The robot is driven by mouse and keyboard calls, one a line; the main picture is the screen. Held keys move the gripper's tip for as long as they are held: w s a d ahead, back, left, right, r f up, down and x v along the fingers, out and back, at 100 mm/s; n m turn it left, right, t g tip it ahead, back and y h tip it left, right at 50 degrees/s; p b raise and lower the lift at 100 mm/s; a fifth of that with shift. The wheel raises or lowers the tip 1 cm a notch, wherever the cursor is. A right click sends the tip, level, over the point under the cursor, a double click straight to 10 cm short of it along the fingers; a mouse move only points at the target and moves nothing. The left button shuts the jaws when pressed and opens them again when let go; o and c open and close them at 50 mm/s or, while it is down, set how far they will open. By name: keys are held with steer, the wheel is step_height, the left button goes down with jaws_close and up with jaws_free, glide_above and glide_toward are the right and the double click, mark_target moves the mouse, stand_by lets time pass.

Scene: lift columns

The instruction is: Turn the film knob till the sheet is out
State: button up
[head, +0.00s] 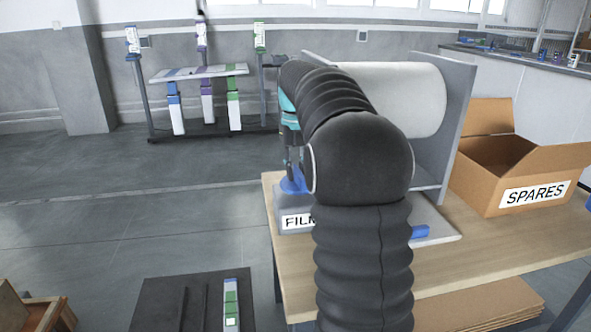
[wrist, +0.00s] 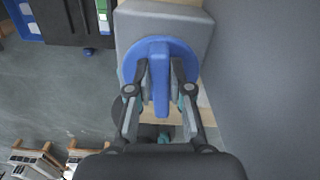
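The film knob is a round blue disc with a raised bar (wrist: 160,103); in the head view its blue edge (head: 291,185) shows on top of a grey housing (head: 283,222) labelled "FILM", partly hidden by my arm. My gripper (wrist: 160,78) points down at the knob, one finger on each side of the bar, with the pads appearing to press on it. The bar runs straight up and down in the wrist view. A large white film roll (head: 405,95) lies between grey upright plates behind my arm. I see no sheet coming out; my arm hides much of the roll's front.
An open cardboard box (head: 535,190) labelled "SPARES" stands at the right of the wooden table (head: 450,262). A grey upright plate (wrist: 265,80) is close on the right in the wrist view. Lift columns with a panel (head: 200,72) stand at the back left. The floor between is clear.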

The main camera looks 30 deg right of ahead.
mark_target(296, 169)
steer(key=o, duration=0.3)
steer(key=shift+o, duration=0.2)
step_height(296, 169, up, 12)
stand_by(0.5)
stand_by(0.4)
